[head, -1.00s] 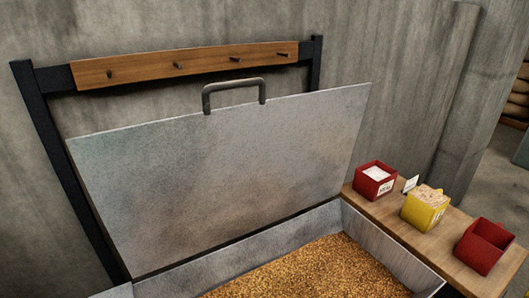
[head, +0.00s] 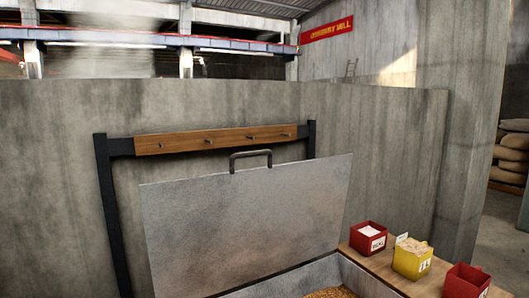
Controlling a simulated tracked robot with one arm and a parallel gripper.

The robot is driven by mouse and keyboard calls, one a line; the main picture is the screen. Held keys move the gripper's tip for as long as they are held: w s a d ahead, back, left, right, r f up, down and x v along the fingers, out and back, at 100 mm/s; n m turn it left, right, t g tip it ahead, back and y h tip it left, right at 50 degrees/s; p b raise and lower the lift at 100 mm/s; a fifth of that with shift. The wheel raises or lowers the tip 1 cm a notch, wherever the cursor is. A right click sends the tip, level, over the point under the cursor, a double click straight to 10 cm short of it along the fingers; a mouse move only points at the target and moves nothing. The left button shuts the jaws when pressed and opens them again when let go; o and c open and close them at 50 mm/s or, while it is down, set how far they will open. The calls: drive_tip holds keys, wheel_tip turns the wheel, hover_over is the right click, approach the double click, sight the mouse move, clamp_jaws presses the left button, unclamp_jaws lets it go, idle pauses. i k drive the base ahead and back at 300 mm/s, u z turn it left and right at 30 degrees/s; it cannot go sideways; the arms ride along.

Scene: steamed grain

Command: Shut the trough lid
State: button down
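The trough lid (head: 245,225) is a grey metal sheet that stands open, raised and leaning back toward the peg rack behind it. Its dark handle (head: 250,154) sits at the middle of its top edge. The trough (head: 345,275) is below the lid at the bottom of the view. Only part of its grey wall and a small patch of golden grain (head: 332,293) show; the rest is cut off by the lower edge. My gripper is not in view.
A dark frame with a wooden peg board (head: 220,139) stands behind the lid, against a concrete wall (head: 60,190). On the right, a wooden shelf (head: 385,272) holds a red box (head: 367,242), a yellow box (head: 411,262) and another red box (head: 465,283). A concrete pillar (head: 455,130) stands beyond.

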sight(206, 236)
drive_tip(key=u, duration=0.1)
drive_tip(key=k, duration=0.45)
drive_tip(key=z, duration=0.8)
drive_tip(key=i, duration=1.9)
drive_tip(key=u, duration=0.55)
